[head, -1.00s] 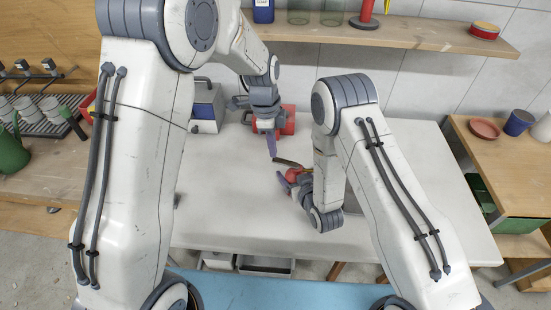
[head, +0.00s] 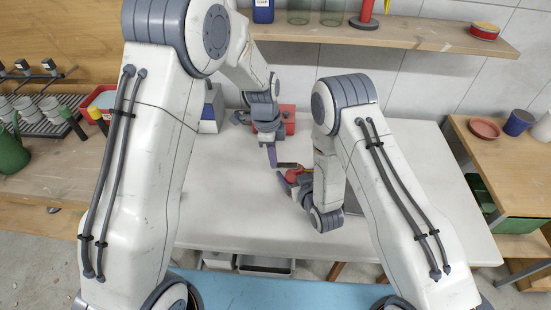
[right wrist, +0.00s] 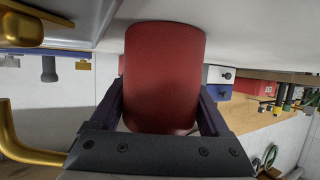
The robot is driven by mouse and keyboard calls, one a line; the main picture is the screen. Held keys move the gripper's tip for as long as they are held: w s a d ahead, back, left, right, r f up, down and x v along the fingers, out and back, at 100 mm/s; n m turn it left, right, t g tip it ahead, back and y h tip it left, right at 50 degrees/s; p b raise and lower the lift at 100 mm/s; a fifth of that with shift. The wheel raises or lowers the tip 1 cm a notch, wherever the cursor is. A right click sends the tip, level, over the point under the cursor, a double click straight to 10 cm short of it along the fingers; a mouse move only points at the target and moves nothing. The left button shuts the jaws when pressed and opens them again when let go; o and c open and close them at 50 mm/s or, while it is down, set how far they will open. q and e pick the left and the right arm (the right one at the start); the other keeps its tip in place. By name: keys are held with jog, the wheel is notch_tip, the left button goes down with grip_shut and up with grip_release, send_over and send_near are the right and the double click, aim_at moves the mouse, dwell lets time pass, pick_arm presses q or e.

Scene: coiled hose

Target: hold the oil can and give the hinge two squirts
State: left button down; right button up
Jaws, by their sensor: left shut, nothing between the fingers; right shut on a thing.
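The oil can appears as a small red body (head: 294,175) in the head view and a large red cylinder (right wrist: 165,75) in the right wrist view. My right gripper (head: 287,178) is shut on it, with a dark finger on each side, over the table. My left gripper (head: 272,157) is shut and empty, pointing down just beyond and left of the can. A narrow dark bar (head: 287,165) shows between the grippers; I cannot tell what it belongs to. Brass-coloured parts (right wrist: 20,28) show at the left of the right wrist view. I cannot make out the hinge for certain.
The white table (head: 240,215) is mostly clear in front. A red box (head: 288,115) and a blue-and-white box (head: 210,112) stand at its back. A shelf (head: 400,35) runs along the wall above. A wooden bench (head: 500,165) stands at the right.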

pick_arm(q)
jog(key=shift+a, duration=0.1)
jog(key=a, duration=0.1)
jog(key=a+r, duration=0.1)
jog(key=shift+w+a, duration=0.1)
jog(key=shift+a, duration=0.3)
jog(key=shift+r, duration=0.1)
notch_tip(320, 180, up, 12)
jog(key=a, duration=0.1)
jog(key=shift+a, duration=0.1)
dwell(0.6)
jog(key=d+f, duration=0.3)
jog(key=shift+d+f, duration=0.1)
jog(key=shift+d, duration=0.15)
